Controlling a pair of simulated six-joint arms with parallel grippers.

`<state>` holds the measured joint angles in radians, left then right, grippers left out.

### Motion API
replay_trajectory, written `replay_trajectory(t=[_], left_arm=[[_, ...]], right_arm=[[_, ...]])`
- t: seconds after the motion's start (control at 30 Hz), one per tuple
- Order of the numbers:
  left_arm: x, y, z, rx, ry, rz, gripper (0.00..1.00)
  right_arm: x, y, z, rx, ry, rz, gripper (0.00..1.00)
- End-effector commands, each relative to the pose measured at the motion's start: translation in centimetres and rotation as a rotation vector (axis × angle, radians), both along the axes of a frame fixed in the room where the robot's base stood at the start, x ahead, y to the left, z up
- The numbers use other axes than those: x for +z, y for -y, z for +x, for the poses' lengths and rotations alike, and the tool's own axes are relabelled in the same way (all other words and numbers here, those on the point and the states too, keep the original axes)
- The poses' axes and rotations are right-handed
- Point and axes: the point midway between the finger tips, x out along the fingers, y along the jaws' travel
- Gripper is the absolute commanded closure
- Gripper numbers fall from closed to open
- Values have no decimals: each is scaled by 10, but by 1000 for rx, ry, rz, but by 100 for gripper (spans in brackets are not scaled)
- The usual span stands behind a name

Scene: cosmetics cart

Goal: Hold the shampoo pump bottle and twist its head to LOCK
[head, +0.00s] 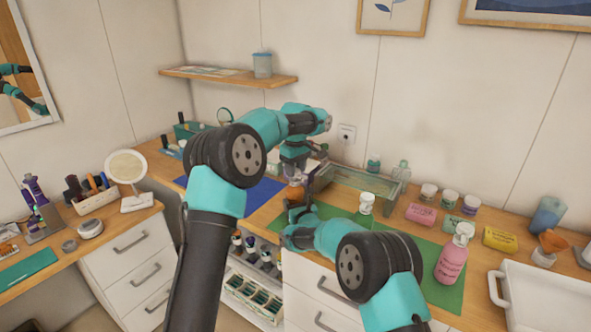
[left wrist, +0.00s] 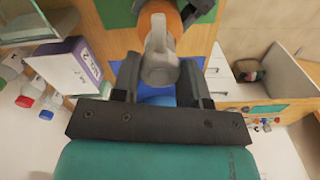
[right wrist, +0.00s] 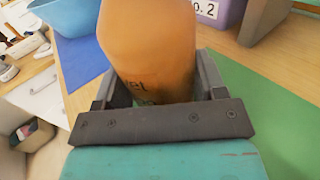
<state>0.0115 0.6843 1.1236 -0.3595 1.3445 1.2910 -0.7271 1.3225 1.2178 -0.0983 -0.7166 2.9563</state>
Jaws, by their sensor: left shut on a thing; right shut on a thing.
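The orange pump bottle (right wrist: 148,40) fills the middle of the right wrist view, with part of a dark printed word on its side. My right gripper (head: 298,212) is shut on its body, one finger on each side. The pale grey pump head (left wrist: 160,50) shows in the left wrist view, on top of the orange body (left wrist: 168,12). My left gripper (head: 298,178) is shut on the head, its fingers on either side of it. In the head view the two grippers meet over the bottle and hide most of it. Any lock mark on the head cannot be read.
A pink pump bottle (head: 452,258) stands on the green mat (head: 438,290) at the right. A blue mat (head: 252,195) lies to the left, and a white bin (head: 545,300) sits far right.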

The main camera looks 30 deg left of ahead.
Motion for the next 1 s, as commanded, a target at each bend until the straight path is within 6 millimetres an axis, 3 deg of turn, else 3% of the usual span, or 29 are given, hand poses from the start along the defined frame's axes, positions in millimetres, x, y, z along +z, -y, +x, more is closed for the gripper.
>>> replay_trajectory(t=[0.1, 0.13, 0.4, 0.77, 1.0], left_arm=[[0, 0, 0, -1, 1, 1, 83], [0, 0, 0, -1, 1, 1, 59], [0, 0, 0, -1, 0, 0, 33], [5, 0, 0, -1, 2, 0, 33], [33, 0, 1, -2, 4, 0, 33]], right_arm=[[0, 0, 0, 0, 1, 0, 68], [0, 0, 0, 0, 1, 0, 68], [0, 0, 0, 0, 1, 1, 68], [0, 0, 0, 0, 1, 1, 68], [0, 0, 0, 0, 1, 1, 68]])
